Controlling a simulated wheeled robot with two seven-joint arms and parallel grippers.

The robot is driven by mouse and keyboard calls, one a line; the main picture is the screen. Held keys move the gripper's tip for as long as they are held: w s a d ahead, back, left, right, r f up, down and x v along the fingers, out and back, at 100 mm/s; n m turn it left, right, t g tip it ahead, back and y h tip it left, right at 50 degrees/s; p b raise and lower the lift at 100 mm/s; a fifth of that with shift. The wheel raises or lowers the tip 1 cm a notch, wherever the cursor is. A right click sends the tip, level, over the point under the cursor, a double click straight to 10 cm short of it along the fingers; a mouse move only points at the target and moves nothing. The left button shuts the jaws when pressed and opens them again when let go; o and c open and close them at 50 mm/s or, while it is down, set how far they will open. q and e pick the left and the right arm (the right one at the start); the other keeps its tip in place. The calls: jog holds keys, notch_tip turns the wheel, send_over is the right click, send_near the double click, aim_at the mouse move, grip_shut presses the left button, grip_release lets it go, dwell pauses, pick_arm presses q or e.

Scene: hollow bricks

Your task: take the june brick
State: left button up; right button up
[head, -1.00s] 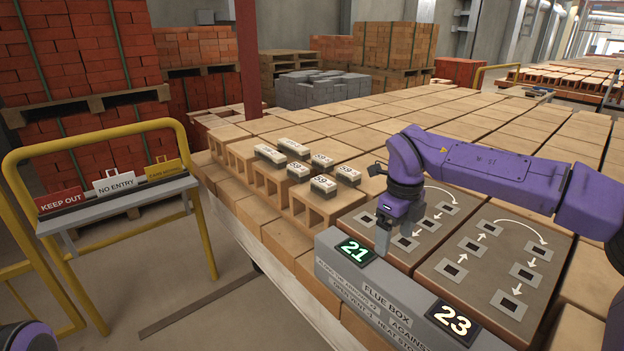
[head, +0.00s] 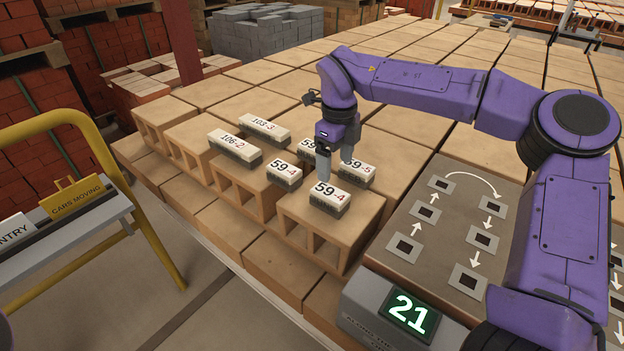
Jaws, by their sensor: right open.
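Several small bricks with white, numbered tops sit on hollow tan blocks. They read 103-3 (head: 264,132), 106-2 (head: 235,148), 59-4 (head: 284,172), 59-5 (head: 356,173) and a front 59-4 (head: 328,198). Another, its label partly hidden by my gripper, shows 59 (head: 307,149). No label carries the word June. My right gripper (head: 336,164) is open and empty, pointing down among the 59 bricks. Its fingertips appear just behind and above the front 59-4 brick; whether they touch anything is unclear. My left gripper is out of view.
A grey box with a lit 21 sign (head: 409,314) stands at the front. Beside it is a brown slab (head: 440,225) with square vents and white arrows. A yellow rail (head: 115,170) with a sign shelf stands left. Tan blocks cover the area behind.

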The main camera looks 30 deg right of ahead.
aim_at(330, 192)
jog(key=shift+w+a+f, duration=0.15)
jog(key=shift+w+f, duration=0.3)
jog(key=shift+f, duration=0.35)
jog(key=shift+s+f, duration=0.35)
jog(key=shift+f, duration=0.25)
jog(key=shift+s+f, duration=0.35)
jog(key=shift+f, duration=0.2)
jog(key=shift+s+f+p, duration=0.1)
jog(key=shift+f+p, duration=0.2)
jog(key=shift+f, duration=0.05)
jog(key=f, duration=0.2)
jog(key=w+f+p, duration=0.1)
jog(key=f, duration=0.1)
jog(key=shift+w+a+f, duration=0.15)
jog(key=shift+f, duration=0.6)
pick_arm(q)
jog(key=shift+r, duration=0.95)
pick_arm(e)
jog(key=shift+r, duration=0.1)
jog(key=c, duration=1.4)
